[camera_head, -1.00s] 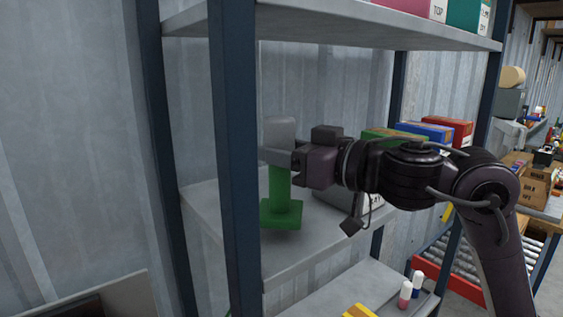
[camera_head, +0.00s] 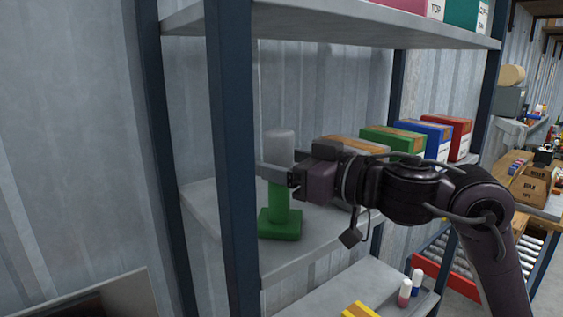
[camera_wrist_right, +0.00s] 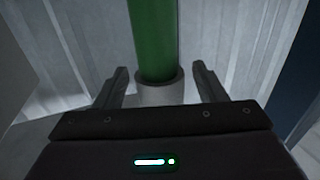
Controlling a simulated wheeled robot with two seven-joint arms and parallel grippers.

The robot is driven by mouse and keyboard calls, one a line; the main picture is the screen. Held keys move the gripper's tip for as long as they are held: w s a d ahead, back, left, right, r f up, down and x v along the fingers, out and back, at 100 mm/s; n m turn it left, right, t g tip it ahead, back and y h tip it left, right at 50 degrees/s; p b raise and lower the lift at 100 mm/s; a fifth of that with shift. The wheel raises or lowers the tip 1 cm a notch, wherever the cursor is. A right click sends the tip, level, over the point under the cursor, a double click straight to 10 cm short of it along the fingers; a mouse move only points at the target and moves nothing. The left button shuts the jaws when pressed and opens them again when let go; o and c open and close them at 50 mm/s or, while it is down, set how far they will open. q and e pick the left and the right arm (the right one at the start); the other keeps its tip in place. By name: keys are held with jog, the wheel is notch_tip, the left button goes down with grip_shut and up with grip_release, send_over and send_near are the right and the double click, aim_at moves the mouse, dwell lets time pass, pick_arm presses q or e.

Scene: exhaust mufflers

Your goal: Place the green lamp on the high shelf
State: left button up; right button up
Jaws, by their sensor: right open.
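The green lamp (camera_head: 281,205), with a green base and stem and a grey top, stands upright on the middle shelf (camera_head: 325,232) of the rack, behind the front left post. My right gripper (camera_head: 268,174) comes in from the right at the height where the green stem meets the grey top. It is open, with its fingers around the lamp. In the right wrist view the green stem (camera_wrist_right: 153,40) and grey top (camera_wrist_right: 160,92) lie between the two spread fingers (camera_wrist_right: 160,88). My left gripper is not in view.
A dark blue post (camera_head: 232,160) stands close left of the lamp. The upper shelf (camera_head: 330,25) is above, holding boxes at right. Orange, green (camera_head: 392,140), blue (camera_head: 425,130) and red (camera_head: 460,136) boxes stand behind my arm. A lower shelf (camera_head: 330,295) holds small items.

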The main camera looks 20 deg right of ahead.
jog(key=shift+r, duration=0.15)
jog(key=shift+s+d, duration=0.1)
jog(key=shift+s, duration=0.05)
jog(key=b+v, duration=0.5)
jog(key=v, duration=0.6)
jog(key=shift+s+d, duration=0.25)
